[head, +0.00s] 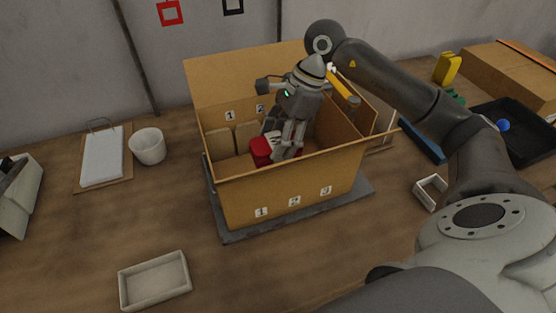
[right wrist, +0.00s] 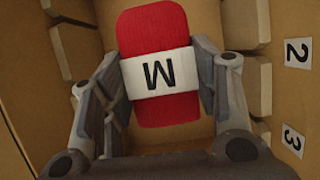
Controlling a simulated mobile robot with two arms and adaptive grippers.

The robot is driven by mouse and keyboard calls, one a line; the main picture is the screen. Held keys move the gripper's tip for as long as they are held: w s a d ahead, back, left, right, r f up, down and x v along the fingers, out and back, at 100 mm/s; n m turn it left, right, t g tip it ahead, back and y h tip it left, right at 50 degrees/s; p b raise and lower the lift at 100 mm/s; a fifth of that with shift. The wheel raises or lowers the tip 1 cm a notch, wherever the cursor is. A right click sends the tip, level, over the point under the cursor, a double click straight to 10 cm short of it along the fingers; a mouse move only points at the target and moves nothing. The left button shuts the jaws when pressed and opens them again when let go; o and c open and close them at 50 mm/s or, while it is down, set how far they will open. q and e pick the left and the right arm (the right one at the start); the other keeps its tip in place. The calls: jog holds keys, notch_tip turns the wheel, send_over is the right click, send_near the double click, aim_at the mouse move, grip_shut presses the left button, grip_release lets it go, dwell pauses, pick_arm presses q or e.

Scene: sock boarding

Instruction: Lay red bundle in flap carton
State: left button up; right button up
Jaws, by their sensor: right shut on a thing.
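The flap carton (head: 235,195) stands open on a grey mat in the middle of the table, with number labels 1, 2 and 3 on its front. My right gripper (head: 276,150) reaches down inside it. The red bundle (head: 261,152) is between its fingers, low in the carton. In the right wrist view the red bundle (right wrist: 165,105) has a white band with a letter M, and the gripper (right wrist: 160,88) has a finger on each side of it. Whether the bundle touches the carton floor cannot be told. My left gripper is not in view.
Inside the carton, cardboard dividers (head: 220,143) line the back wall. A white cup (head: 147,146) and a clipboard (head: 102,157) are to the left. An empty tray (head: 155,281) lies front left. A black tray (head: 518,128) and another carton (head: 510,72) are at the right.

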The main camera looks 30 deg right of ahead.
jog(key=shift+f, duration=2.8)
jog(key=shift+f, duration=0.2)
jog(key=o, duration=1.1)
jog(key=shift+r, duration=0.1)
jog(key=v, duration=1.2)
jog(key=shift+r, duration=0.1)
